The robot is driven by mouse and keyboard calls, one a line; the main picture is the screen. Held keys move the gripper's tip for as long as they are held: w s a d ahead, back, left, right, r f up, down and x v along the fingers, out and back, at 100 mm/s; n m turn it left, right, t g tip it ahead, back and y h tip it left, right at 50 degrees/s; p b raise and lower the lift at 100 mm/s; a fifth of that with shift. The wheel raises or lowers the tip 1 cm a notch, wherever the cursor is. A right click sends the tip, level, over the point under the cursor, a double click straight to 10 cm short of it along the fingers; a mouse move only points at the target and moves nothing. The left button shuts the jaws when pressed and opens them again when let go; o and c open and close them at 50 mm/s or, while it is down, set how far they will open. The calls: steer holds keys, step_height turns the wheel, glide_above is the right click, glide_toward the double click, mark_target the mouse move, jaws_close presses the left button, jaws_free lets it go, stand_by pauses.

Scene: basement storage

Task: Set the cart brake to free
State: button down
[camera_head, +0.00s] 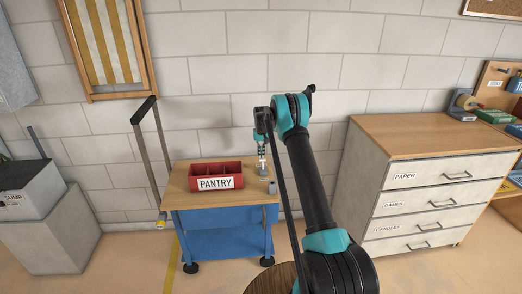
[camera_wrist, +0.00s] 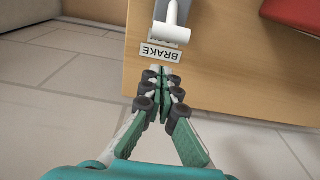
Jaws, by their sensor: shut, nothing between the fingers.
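The cart (camera_head: 223,216) has a wooden top and a blue body. Its brake lever (camera_wrist: 172,34) is a pale bar with a rounded crosspiece, on a grey base near the edge of the cart top. A white BRAKE label (camera_wrist: 160,53) lies by the lever's end, upside down in the wrist view; another word beside it is partly covered. My gripper (camera_wrist: 162,78) is shut and empty, its tips just short of the label and apart from the lever in that view. In the head view my gripper (camera_head: 262,158) points down over the cart's right side.
A drawer cabinet (camera_head: 427,197) stands to the right, a grey bin (camera_head: 26,190) to the left. A wall is behind.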

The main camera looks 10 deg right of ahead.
mark_target(262, 160)
steer(key=shift+s+r, duration=0.2)
steer(key=shift+s, duration=0.55)
steer(key=shift+s+r, duration=0.15)
steer(key=shift+s, duration=0.55)
steer(key=shift+s+r+t, duration=0.15)
steer(key=shift+s+t, duration=0.1)
steer(key=shift+t, duration=0.05)
steer(key=shift+s+r+t, duration=0.1)
steer(key=shift+s+t, duration=0.1)
steer(key=shift+t, duration=0.2)
steer(key=shift+s+r+t, duration=0.1)
steer(key=shift+s+t, duration=0.2)
steer(key=shift+t, duration=0.1)
steer(key=shift+s+r+t, duration=0.25)
steer(key=shift+s+t, duration=0.6)
steer(key=shift+t, duration=0.25)
steer(key=s+t, duration=0.2)
steer(key=t, duration=0.1)
steer(key=shift+s, duration=0.15)
steer(key=shift+s+f, duration=0.25)
steer(key=shift+s, duration=0.7)
steer(key=shift+s+f, duration=0.1)
steer(key=shift+s, duration=0.15)
